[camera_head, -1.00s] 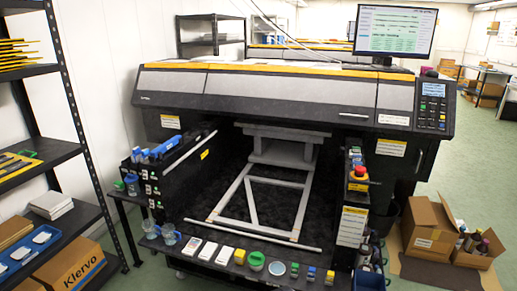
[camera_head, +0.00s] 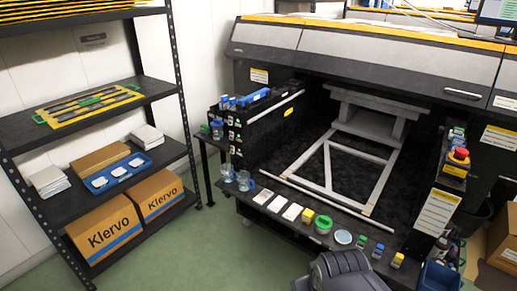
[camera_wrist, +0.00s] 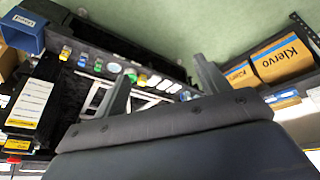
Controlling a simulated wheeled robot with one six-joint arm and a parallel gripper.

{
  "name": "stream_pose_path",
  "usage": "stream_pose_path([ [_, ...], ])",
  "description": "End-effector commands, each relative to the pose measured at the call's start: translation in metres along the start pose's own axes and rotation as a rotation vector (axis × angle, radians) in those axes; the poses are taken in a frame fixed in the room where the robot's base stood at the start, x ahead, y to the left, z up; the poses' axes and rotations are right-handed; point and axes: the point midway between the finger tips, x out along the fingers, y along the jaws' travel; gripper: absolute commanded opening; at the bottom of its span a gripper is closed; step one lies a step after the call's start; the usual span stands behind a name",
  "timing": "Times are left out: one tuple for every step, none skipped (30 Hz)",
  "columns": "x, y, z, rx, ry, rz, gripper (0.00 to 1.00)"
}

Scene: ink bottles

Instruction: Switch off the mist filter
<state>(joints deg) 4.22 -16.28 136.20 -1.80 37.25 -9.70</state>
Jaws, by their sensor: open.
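No part in view is readably labelled as the mist filter, and I cannot tell which switch belongs to it. The large black and grey printer (camera_head: 370,48) fills the right of the head view. A black side unit (camera_head: 262,128) at its left bears small buttons or switches (camera_head: 234,137), too small to read. A red emergency-stop knob (camera_head: 460,153) sits on the right side unit. My gripper (camera_wrist: 160,75) is open and empty in the wrist view, its two fingers apart in front of the upside-down printer. In the head view only my dark arm shows at the bottom.
A black shelf rack (camera_head: 95,115) with Klervo boxes (camera_head: 103,226) stands at the left. The printer's front ledge holds jars (camera_head: 244,180), white cards (camera_head: 277,204) and small bottles. A blue bin (camera_head: 440,277) is at lower right. Green floor (camera_head: 205,250) lies free between rack and printer.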

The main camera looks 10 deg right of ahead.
Motion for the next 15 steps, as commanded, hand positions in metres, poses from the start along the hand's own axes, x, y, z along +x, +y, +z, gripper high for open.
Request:
stream_pose_path([
  [0.035, 0.003, -0.002, -0.058, 0.039, 0.021, 0.66],
  [0.046, 0.006, -0.008, -0.1, 0.069, 0.037, 0.64],
  [0.061, 0.009, -0.016, -0.155, 0.109, 0.057, 0.61],
  [0.072, 0.012, -0.021, -0.198, 0.138, 0.073, 0.58],
  [0.083, 0.014, -0.027, -0.24, 0.167, 0.089, 0.56],
  [0.097, 0.016, -0.035, -0.297, 0.205, 0.111, 0.53],
  [0.107, 0.018, -0.041, -0.34, 0.235, 0.127, 0.5],
  [0.117, 0.019, -0.046, -0.383, 0.263, 0.143, 0.48],
  [0.13, 0.02, -0.054, -0.441, 0.301, 0.165, 0.44],
  [0.14, 0.021, -0.059, -0.485, 0.33, 0.182, 0.42],
  [0.15, 0.021, -0.064, -0.527, 0.358, 0.198, 0.39],
  [0.163, 0.021, -0.071, -0.586, 0.396, 0.221, 0.36],
  [0.172, 0.02, -0.076, -0.628, 0.425, 0.238, 0.34],
  [0.181, 0.02, -0.081, -0.671, 0.454, 0.256, 0.31],
  [0.194, 0.018, -0.086, -0.726, 0.492, 0.279, 0.28],
])
